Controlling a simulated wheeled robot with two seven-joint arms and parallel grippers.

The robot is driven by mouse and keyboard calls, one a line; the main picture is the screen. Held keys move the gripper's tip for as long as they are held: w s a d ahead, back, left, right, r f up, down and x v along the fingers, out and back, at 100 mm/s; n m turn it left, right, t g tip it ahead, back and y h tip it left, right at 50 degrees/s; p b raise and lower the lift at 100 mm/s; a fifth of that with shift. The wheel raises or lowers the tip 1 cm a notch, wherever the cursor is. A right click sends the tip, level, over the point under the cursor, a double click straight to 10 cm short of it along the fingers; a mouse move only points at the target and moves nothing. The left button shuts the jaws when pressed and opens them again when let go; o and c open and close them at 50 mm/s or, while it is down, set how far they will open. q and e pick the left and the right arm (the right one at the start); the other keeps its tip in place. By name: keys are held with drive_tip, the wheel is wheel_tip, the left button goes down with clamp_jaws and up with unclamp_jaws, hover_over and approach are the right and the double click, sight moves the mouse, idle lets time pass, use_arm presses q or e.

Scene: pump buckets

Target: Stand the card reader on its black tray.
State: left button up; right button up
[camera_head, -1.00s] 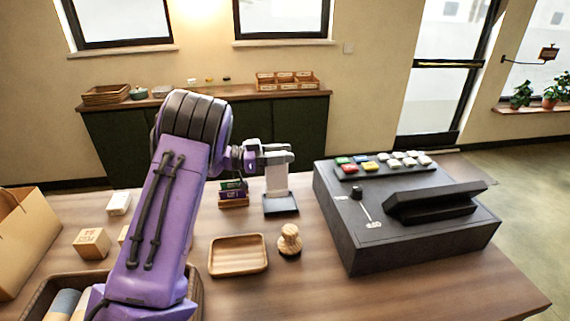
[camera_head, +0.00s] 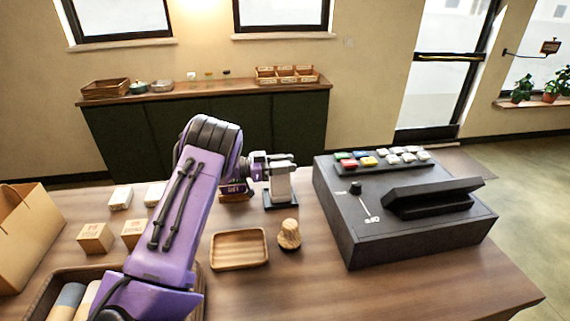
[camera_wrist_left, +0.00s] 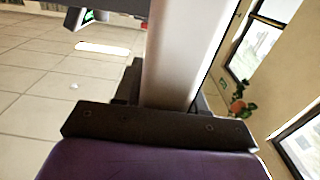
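The card reader (camera_head: 280,186) is a pale grey upright slab. My left gripper (camera_head: 277,163) is shut on its upper part, coming from the left. The black tray (camera_head: 282,206) is on the wooden table, left of the cash register, directly under the reader. The reader looks upright, its lower end at the tray; I cannot tell if it touches. In the left wrist view the reader (camera_wrist_left: 178,50) fills the middle as a tall grey slab. My right gripper is not in view.
The black cash register (camera_head: 400,215) stands close to the right of the tray. A wooden dish (camera_head: 239,250) and a wooden stamp (camera_head: 289,235) lie in front. A small card holder (camera_head: 236,192) sits just left of the tray, partly behind my arm.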

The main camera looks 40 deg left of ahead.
use_arm(q)
drive_tip(key=o, duration=0.4)
drive_tip(key=shift+o, duration=0.2)
drive_tip(key=shift+r+p, duration=0.3)
drive_tip(key=b+v, duration=0.3)
drive_tip(key=v, duration=0.9)
drive_tip(key=shift+b, duration=0.4)
drive_tip(key=shift+f, duration=0.1)
